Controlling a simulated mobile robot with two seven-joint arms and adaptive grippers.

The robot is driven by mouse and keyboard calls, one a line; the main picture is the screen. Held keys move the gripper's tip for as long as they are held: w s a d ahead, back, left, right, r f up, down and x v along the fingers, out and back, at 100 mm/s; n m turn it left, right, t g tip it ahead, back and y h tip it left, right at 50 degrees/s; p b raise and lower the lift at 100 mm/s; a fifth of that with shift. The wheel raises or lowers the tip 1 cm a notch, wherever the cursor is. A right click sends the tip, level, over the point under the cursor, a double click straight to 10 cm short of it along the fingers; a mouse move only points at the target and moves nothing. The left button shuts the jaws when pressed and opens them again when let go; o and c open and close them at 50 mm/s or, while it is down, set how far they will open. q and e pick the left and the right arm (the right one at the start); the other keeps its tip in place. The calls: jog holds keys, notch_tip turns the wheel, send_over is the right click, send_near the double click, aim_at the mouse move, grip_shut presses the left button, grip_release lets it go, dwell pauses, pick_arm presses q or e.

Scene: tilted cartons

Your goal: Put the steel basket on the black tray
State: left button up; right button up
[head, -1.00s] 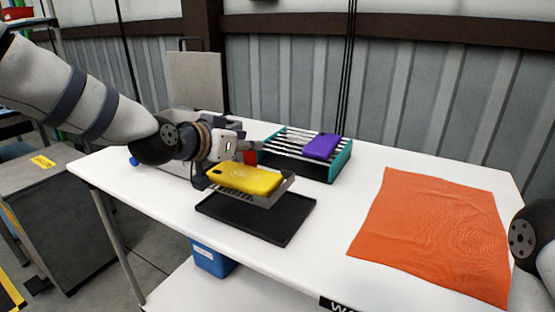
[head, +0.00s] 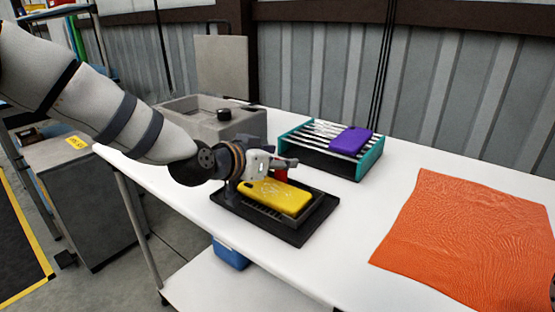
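The steel basket (head: 264,210) is a shallow grey slotted box with a yellow phone case (head: 277,194) lying in it. The basket is over the black tray (head: 296,238), level and within its outline. It looks to rest on the tray or very close to it; I cannot tell if they touch everywhere. My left gripper (head: 258,180) is at the basket's back left side, its fingers shut on the rim, partly hidden by the gripper body and the yellow case.
A teal-sided rack (head: 371,164) with a purple phone case (head: 350,140) stands behind the tray. An orange cloth (head: 465,235) lies on the right of the white table (head: 355,220). A grey box-like bin (head: 235,127) is at the back left. The table between tray and cloth is clear.

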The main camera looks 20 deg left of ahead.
pick_arm(q)
jog(key=shift+s+a+r, duration=0.1)
jog(key=shift+s+r, duration=0.1)
jog(key=shift+r, duration=0.05)
jog(key=p+v, duration=0.2)
jog(key=v, duration=0.9)
jog(key=shift+s, duration=0.25)
pick_arm(e)
jog(key=shift+t, duration=0.7)
jog(key=w+r, duration=0.3)
jog(key=shift+w+r, duration=0.1)
jog(key=shift+w, duration=0.1)
pick_arm(q)
jog(key=shift+a, duration=0.1)
